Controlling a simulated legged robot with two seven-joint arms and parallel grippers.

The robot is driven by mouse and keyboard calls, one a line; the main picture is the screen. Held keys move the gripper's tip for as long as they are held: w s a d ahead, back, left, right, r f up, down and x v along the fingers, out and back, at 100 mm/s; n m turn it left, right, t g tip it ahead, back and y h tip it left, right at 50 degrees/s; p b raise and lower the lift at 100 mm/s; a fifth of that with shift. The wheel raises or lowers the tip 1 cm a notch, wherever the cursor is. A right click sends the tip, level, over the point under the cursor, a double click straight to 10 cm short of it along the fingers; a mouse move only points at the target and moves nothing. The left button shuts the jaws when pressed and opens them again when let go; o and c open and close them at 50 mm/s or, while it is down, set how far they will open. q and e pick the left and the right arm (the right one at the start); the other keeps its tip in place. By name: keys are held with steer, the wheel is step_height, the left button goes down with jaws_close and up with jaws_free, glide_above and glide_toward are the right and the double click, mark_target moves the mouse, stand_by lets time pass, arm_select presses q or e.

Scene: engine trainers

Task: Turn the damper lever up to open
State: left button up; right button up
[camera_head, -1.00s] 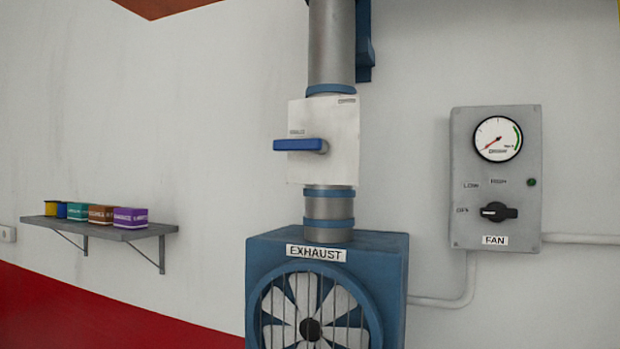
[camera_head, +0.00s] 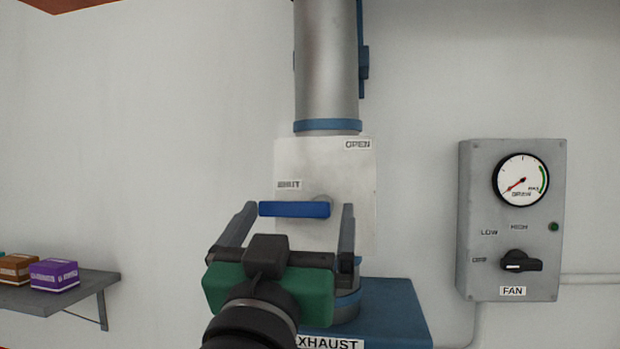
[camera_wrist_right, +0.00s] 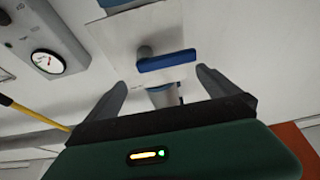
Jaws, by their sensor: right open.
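The blue damper lever (camera_head: 295,209) lies level on a pale plate (camera_head: 310,160) on the grey duct, pointing left from its pivot. The plate has an OPEN label (camera_head: 358,144) at its upper right and a smaller label (camera_head: 289,185) above the lever. My right gripper (camera_head: 297,212) is open, with one finger to each side of the lever in the head view. In the right wrist view the lever (camera_wrist_right: 167,60) shows ahead between the open fingers (camera_wrist_right: 163,82), apart from them. My left gripper is not in view.
The blue exhaust housing (camera_head: 390,310) is below the plate. A grey fan box (camera_head: 475,220) with a gauge and a black knob hangs on the right. A shelf (camera_head: 75,290) with small boxes is at lower left. The wall between is clear.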

mark_target(293, 207)
steer(key=w+a, duration=0.1)
steer(key=w+a+r, duration=0.1)
steer(key=w+a+p, duration=0.1)
steer(key=shift+w+r, duration=0.2)
steer(key=shift+r, duration=0.05)
steer(key=w+d, duration=0.1)
steer(key=d, duration=0.1)
steer(key=w+d, duration=0.1)
steer(key=shift+w+d+f, duration=0.2)
steer(key=shift+w+d, duration=0.15)
steer(key=shift+d, duration=0.05)
steer(key=shift+w+a, duration=0.1)
steer(key=shift+a, duration=0.1)
steer(key=shift+c, duration=0.6)
steer(key=shift+a, duration=0.45)
steer(key=c, duration=0.5)
steer(key=shift+d, duration=0.2)
steer(key=c, duration=0.7)
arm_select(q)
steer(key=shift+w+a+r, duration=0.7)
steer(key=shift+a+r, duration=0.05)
arm_select(e)
steer(key=c, duration=0.5)
